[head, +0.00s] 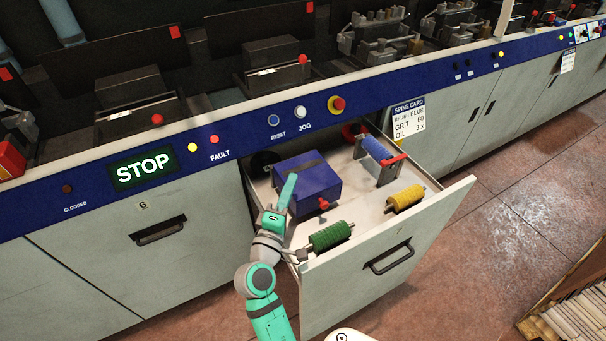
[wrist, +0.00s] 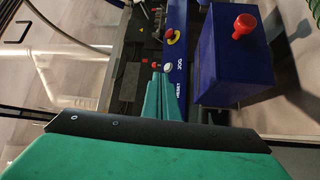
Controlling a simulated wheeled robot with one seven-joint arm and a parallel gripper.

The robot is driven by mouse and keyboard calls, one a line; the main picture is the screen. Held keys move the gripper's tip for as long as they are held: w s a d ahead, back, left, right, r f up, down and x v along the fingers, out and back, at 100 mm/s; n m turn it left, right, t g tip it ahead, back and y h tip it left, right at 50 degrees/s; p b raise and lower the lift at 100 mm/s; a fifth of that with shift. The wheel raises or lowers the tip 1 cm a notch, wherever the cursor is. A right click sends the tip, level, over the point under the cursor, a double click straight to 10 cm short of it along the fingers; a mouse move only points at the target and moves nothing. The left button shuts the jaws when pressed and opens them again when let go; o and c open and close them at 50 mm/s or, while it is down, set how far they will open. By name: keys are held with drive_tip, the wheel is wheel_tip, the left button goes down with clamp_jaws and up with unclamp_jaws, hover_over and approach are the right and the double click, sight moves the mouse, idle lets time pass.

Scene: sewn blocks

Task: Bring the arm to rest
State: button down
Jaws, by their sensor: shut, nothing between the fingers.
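My gripper (head: 287,192) is green and sits over the left side of an open drawer (head: 352,253) in the head view. Its fingers are together with nothing between them. They are in front of a blue box (head: 306,179) with a red knob, and I cannot tell whether they touch it. In the wrist view the closed fingers (wrist: 160,96) point toward the blue panel strip, and the blue box (wrist: 235,75) is to their right. My arm reaches up from the bottom of the head view.
The drawer also holds a green brush roller (head: 330,236), a yellow roller (head: 405,198) and a blue roller (head: 377,148) on a stand. A lit STOP sign (head: 142,170) is on the machine front. A wooden crate (head: 570,300) stands at lower right. The floor between is clear.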

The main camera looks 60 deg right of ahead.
drive_tip(key=shift+w+a+f, duration=0.5)
drive_tip(key=shift+f, duration=0.2)
drive_tip(key=shift+w+a+f, duration=0.45)
drive_tip(key=shift+f, duration=0.2)
drive_tip(key=a+f+n+t+y, duration=0.2)
drive_tip(key=a+f+t+y, duration=0.5)
drive_tip(key=a, duration=0.6)
drive_tip(key=a+f+n+t+y, duration=0.2)
drive_tip(key=a+f+t+y, duration=0.15)
drive_tip(key=a+f, duration=0.75)
drive_tip(key=s+a+r+y, duration=0.2)
drive_tip(key=s+a+y, duration=0.45)
drive_tip(key=a, duration=0.75)
drive_tip(key=s+a+r+m+y, duration=0.1)
drive_tip(key=s+a+r+m, duration=0.1)
drive_tip(key=s, duration=0.3)
drive_tip(key=s+a+r+m+t+y, duration=0.1)
drive_tip(key=s+a+r+m, duration=0.1)
drive_tip(key=s+a, duration=0.3)
drive_tip(key=shift+s+r+m, duration=0.4)
drive_tip(key=shift+r, duration=0.45)
drive_tip(key=shift+w+a, duration=0.1)
